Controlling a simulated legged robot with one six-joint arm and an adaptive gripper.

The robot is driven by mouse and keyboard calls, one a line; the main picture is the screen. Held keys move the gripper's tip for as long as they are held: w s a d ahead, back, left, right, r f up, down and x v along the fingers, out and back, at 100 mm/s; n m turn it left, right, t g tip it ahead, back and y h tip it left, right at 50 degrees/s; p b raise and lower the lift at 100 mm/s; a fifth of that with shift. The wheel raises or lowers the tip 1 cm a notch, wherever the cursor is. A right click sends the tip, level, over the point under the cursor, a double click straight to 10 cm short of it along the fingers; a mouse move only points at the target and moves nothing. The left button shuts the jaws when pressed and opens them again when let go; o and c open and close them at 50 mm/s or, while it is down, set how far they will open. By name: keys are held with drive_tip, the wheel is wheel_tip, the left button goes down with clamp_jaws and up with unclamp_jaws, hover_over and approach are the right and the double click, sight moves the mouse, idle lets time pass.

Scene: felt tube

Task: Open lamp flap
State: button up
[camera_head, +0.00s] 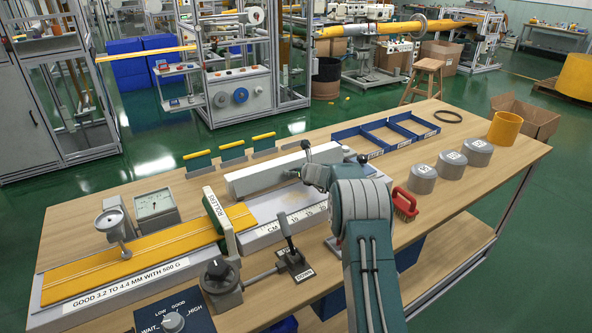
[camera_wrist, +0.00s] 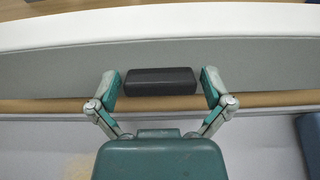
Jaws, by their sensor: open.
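The lamp flap looks to be the long pale grey and white cover (camera_head: 262,177) on the bench, behind the centimetre scale. In the wrist view its grey face (camera_wrist: 60,75) fills the upper part, with a dark handle bar (camera_wrist: 160,81) at its lower edge. My gripper (camera_wrist: 162,88) is open, with one teal finger pad at each end of the handle. Small gaps seem to show between the pads and the handle; I cannot tell whether they touch. In the head view my gripper (camera_head: 312,176) is at the front of the cover, and my arm partly hides it.
A roller stand (camera_head: 220,222) and a yellow felt strip (camera_head: 150,255) lie left. A black lever (camera_head: 290,248) stands in front. A red brush (camera_head: 404,204), grey cylinders (camera_head: 451,164) and blue trays (camera_head: 383,135) are right and behind. The right front of the bench is clear.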

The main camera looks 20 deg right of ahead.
drive_tip(key=c, duration=0.9)
drive_tip(key=shift+o, duration=0.2)
drive_tip(key=shift+r+g, duration=0.25)
drive_tip(key=shift+g, duration=0.35)
drive_tip(key=shift+r+g+h, duration=0.3)
drive_tip(key=shift+r+g, duration=0.05)
drive_tip(key=shift+g, duration=0.55)
drive_tip(key=shift+r+g, duration=0.45)
drive_tip(key=shift+g, duration=0.75)
drive_tip(key=shift+r+g+h, duration=0.25)
drive_tip(key=shift+g+h, duration=0.05)
drive_tip(key=shift+g, duration=0.2)
drive_tip(key=o, duration=0.7)
drive_tip(key=shift+o, duration=0.8)
drive_tip(key=shift+f, duration=0.1)
